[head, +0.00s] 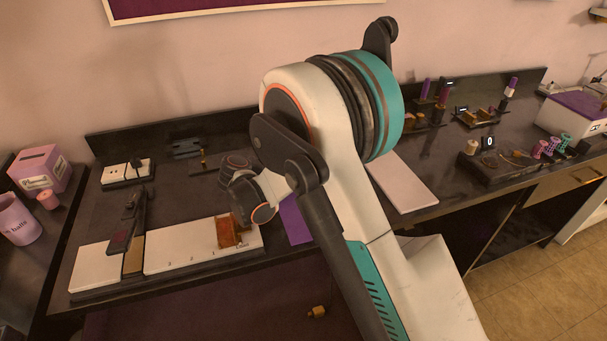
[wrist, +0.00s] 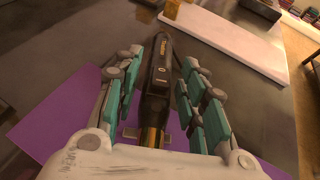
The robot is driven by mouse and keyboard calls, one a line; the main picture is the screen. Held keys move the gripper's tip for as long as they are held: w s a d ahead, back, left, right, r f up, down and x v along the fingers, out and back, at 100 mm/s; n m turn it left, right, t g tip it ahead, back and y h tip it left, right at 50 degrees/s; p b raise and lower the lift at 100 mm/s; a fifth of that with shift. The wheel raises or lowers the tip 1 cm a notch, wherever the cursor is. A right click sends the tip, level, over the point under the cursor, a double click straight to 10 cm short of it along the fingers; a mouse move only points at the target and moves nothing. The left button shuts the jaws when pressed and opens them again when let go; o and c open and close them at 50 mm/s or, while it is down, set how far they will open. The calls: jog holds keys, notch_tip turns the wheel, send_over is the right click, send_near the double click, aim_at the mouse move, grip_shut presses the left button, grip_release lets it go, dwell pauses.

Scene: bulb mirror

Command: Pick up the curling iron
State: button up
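The curling iron (wrist: 160,88) is black with gold lettering and a gold-coloured section near its lower end. In the wrist view it lies lengthwise over a purple mat (wrist: 62,112), between the teal-padded fingers of my gripper (wrist: 163,58). The fingers stand apart on both sides of it, with gaps showing, so my gripper is open around it. In the head view my arm hides the curling iron and the fingers. Only part of the purple mat (head: 293,222) shows there.
A white numbered board (head: 185,255) with a brown block (head: 228,232) on it lies left of the mat. A pale board (head: 402,182) lies right of my arm. A rack with small spools (head: 540,148) stands farther right.

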grip_shut()
jog(key=shift+r, duration=0.15)
notch_tip(320, 180, up, 19)
jog(key=p, duration=0.7)
jog(key=s+d+f+n+t+y, duration=0.1)
jog(key=s+d+n+t+y, duration=0.1)
jog(key=d, duration=0.6)
jog(key=s+d+f+n+t+y, duration=0.1)
jog(key=s+d+n+t+y, duration=0.1)
jog(key=s+d+n+y, duration=0.2)
jog(key=s+d+n, duration=0.1)
jog(key=s+d, duration=0.2)
jog(key=d, duration=0.1)
jog(key=shift+f+t+y, duration=0.25)
jog(key=shift+t+y, duration=0.05)
jog(key=shift+t, duration=0.1)
